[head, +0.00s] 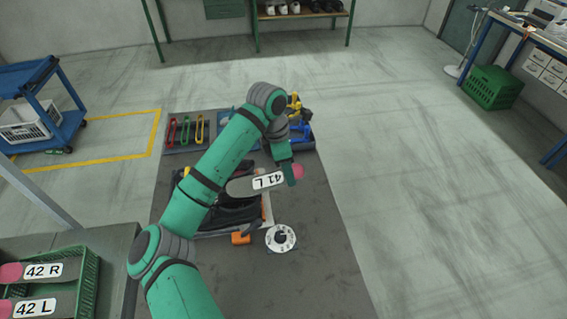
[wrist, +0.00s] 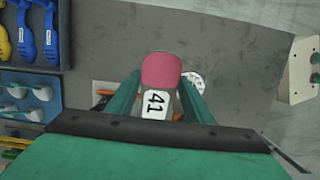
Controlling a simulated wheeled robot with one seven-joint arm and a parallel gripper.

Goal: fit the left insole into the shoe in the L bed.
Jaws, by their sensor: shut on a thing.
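My gripper (head: 289,175) is shut on a grey insole (head: 240,187) marked 41 L, with a pink end, held above the bench. In the wrist view the fingers of my gripper (wrist: 161,84) stand on either side of the insole's pink end (wrist: 162,68) and its label. Black shoes (head: 236,214) lie below and left of the gripper on a pale-edged bed (head: 268,211). My arm and the insole hide part of them, and I cannot read any bed marking. The shoes cannot be made out in the wrist view.
Coloured tools (head: 186,131) lie in a tray behind; blue and yellow tools (head: 297,115) stand back right. A green crate (head: 88,285) at lower left holds insoles marked 42 R and 42 L.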

